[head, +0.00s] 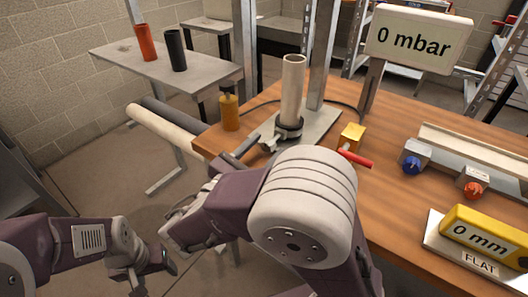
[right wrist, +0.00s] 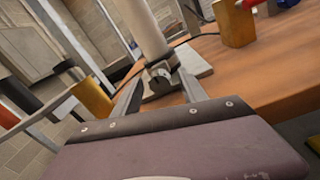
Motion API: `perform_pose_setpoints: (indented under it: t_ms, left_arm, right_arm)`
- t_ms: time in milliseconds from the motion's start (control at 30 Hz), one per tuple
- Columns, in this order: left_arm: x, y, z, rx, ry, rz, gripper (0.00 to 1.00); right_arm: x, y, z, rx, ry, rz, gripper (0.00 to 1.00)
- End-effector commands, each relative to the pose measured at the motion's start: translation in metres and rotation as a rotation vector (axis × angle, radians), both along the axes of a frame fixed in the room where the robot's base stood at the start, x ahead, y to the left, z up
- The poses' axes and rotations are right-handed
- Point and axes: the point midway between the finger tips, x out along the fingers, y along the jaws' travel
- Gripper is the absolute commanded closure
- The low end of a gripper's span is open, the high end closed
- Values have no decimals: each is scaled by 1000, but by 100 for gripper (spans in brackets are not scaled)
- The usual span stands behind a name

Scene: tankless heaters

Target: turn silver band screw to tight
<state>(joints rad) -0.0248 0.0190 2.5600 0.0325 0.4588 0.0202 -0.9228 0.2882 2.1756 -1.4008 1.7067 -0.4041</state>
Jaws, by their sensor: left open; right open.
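A pale upright tube (head: 292,85) stands on a metal base plate, with a dark clamp band (head: 289,127) around its foot. The tube (right wrist: 139,28) also shows in the right wrist view, with a silver band and screw part (right wrist: 160,70) at its foot. My right gripper (right wrist: 160,88) is open, its two fingers pointing at the band with the silver part between and beyond them. I cannot tell whether they touch it. In the head view my right arm partly hides this gripper (head: 260,145). My left gripper (head: 160,268) is open and empty, low at left, away from the table.
The wooden table (head: 400,190) carries an amber bottle (head: 229,110), a brass block (head: 351,136) with a red handle, blue (head: 412,164) and red (head: 473,189) knobs, a yellow "0 mm" gauge (head: 488,238) and a "0 mbar" sign (head: 419,40). Long pipes (head: 160,133) jut past its left edge.

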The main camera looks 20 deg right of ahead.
Motion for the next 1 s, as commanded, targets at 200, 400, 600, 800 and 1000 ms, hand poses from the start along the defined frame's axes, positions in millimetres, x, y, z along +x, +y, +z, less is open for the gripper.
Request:
perform_pose_setpoints:
  t_ms: [200,400,600,800,1000]
  left_arm:
    - [0,0,0,0,0,0,34]
    - [0,0,0,0,0,0,34]
    - [0,0,0,0,0,0,34]
    - [0,0,-1,0,0,0,34]
    - [0,0,-4,0,0,0,34]
  right_arm:
    - [1,-1,0,-1,1,1,50]
    - [1,-1,0,-1,1,0,100]
    - [1,-1,0,4,-5,0,100]
    - [1,-1,0,44,-57,0,100]
    - [0,-1,-1,130,-165,1,100]
